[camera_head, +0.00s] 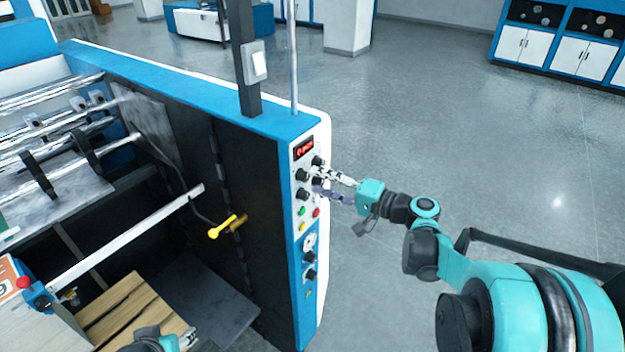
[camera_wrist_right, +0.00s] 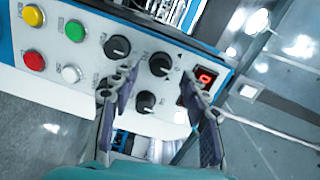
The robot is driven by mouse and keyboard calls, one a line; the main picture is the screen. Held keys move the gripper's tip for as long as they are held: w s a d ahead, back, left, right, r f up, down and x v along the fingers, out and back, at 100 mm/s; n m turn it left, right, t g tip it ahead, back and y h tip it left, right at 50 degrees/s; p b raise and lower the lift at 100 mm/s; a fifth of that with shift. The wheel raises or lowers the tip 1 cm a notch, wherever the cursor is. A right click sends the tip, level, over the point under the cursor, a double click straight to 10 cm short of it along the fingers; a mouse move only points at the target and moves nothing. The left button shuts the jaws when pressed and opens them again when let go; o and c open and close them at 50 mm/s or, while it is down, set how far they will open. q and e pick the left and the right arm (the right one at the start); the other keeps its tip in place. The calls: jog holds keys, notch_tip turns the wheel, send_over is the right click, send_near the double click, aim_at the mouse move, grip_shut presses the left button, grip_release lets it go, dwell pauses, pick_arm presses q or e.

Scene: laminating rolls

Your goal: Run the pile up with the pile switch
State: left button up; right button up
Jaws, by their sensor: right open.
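The control panel (camera_head: 297,255) is on the end face of the blue and white machine. It carries a red display (camera_head: 303,148), several black knobs, and colored buttons. I cannot read which knob is the pile switch. My right gripper (camera_head: 320,181) is open at the upper knobs, with no knob clearly held. In the right wrist view its fingers (camera_wrist_right: 160,84) straddle a black knob (camera_wrist_right: 145,102), and another knob (camera_wrist_right: 160,64) shows just beyond; contact is unclear. My left gripper (camera_head: 187,338) is partly in view at the bottom edge, its fingers unclear.
The green button (camera_wrist_right: 75,30) and red button (camera_wrist_right: 34,61) lie left of the knobs in the wrist view. A wooden pallet (camera_head: 125,310) and a yellow handle (camera_head: 222,228) are inside the machine's bay. Open grey floor (camera_head: 440,120) lies to the right.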

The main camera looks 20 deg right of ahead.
jog(key=v, duration=0.8)
jog(key=shift+s+d, duration=0.2)
jog(key=shift+s, duration=0.2)
jog(key=s+a+f+n+g+h+b, duration=0.1)
jog(key=s+a+f+g+h+b, duration=0.15)
jog(key=a+f+b, duration=0.45)
jog(key=s+a+f+n+g+h+b, duration=0.1)
jog(key=s+a+f+g+h+b, duration=0.2)
jog(key=f, duration=0.8)
jog(key=s+d+f+n+h+b, duration=0.1)
jog(key=s+f+n+h+b, duration=0.4)
jog(key=s+f+b, duration=0.4)
notch_tip(320, 180, down, 6)
jog(key=shift+s+d+f+n+h, duration=0.1)
jog(key=shift+s+d+n+h, duration=0.4)
jog(key=shift+s, duration=0.45)
jog(key=shift+a, duration=0.15)
